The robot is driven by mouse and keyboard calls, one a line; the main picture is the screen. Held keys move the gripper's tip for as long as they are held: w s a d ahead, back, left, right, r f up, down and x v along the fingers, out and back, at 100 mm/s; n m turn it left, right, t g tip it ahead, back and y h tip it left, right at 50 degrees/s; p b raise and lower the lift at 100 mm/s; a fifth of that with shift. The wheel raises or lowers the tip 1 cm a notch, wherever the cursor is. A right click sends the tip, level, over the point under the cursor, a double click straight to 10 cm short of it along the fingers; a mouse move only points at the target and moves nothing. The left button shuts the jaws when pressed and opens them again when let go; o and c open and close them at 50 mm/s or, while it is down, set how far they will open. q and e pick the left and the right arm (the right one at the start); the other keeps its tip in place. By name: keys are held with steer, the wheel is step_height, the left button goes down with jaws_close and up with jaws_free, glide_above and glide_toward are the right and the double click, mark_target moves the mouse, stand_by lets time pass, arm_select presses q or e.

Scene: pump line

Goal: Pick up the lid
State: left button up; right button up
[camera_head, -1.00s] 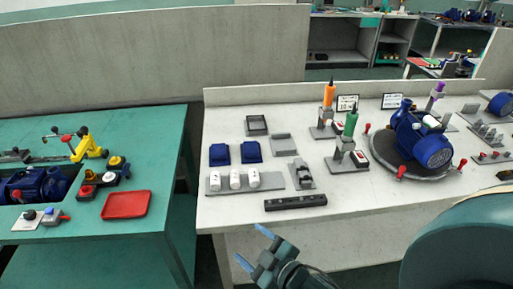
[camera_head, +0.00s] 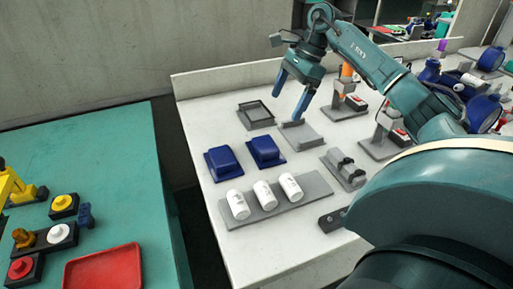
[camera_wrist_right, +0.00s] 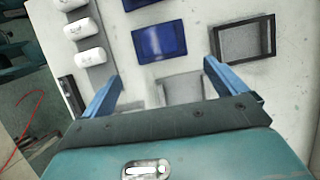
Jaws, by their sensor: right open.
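Two blue lid-like pieces lie side by side on the white table: the left one (camera_head: 222,163) and the right one (camera_head: 265,151). The wrist view shows one blue piece (camera_wrist_right: 160,41) in full, just beyond and between my fingertips, and part of another (camera_wrist_right: 140,3) at the top edge. Which one is the lid I cannot tell. My right gripper (camera_head: 289,103) is open and empty, pointing down above the table, behind and right of the right blue piece. Its two blue fingers also show in the wrist view (camera_wrist_right: 162,72). My left gripper is not in view.
A grey block (camera_head: 301,137) lies below my right gripper. A dark square frame (camera_head: 255,115) is behind the blue pieces. White cylinders (camera_head: 264,194) sit on a grey plate in front. A grey fixture (camera_head: 345,169) stands to the right. A red tray (camera_head: 103,270) is on the green table.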

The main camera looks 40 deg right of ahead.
glide_toward(266, 143)
steer(key=shift+x, duration=4.35)
steer(key=c, duration=1.1)
